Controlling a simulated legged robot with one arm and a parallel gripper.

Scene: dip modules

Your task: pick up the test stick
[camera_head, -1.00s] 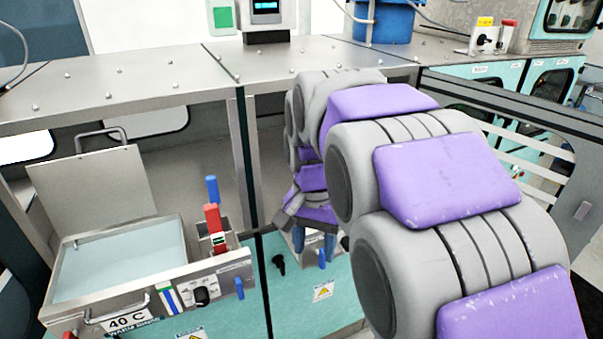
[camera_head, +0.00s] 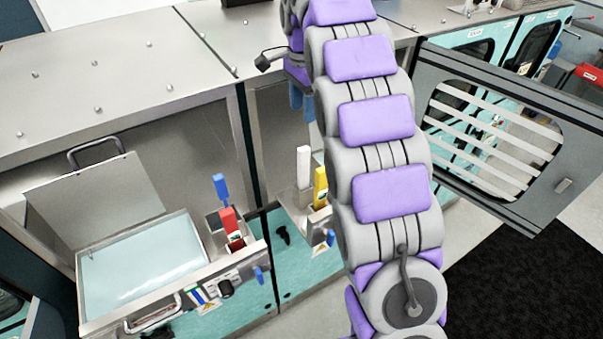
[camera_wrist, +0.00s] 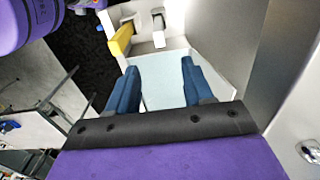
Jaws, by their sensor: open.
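Several coloured sticks stand at the two bath modules; which one is the test stick I cannot tell. A white stick (camera_head: 303,167) and a yellow stick (camera_head: 320,187) stand upright in a holder just left of my arm. In the wrist view, the yellow stick (camera_wrist: 122,41) and the white stick (camera_wrist: 158,22) lie beyond my fingertips. My gripper (camera_wrist: 160,68) is open, its blue fingers apart with nothing between them. In the head view its blue fingers (camera_head: 303,107) are partly hidden by my arm.
The left bath (camera_head: 140,262) is open, its lid (camera_head: 95,205) raised. A steel shelf (camera_head: 100,85) overhangs the modules. A dark door with a slatted window (camera_head: 500,130) stands open at right. A black mat (camera_head: 530,285) covers the floor there.

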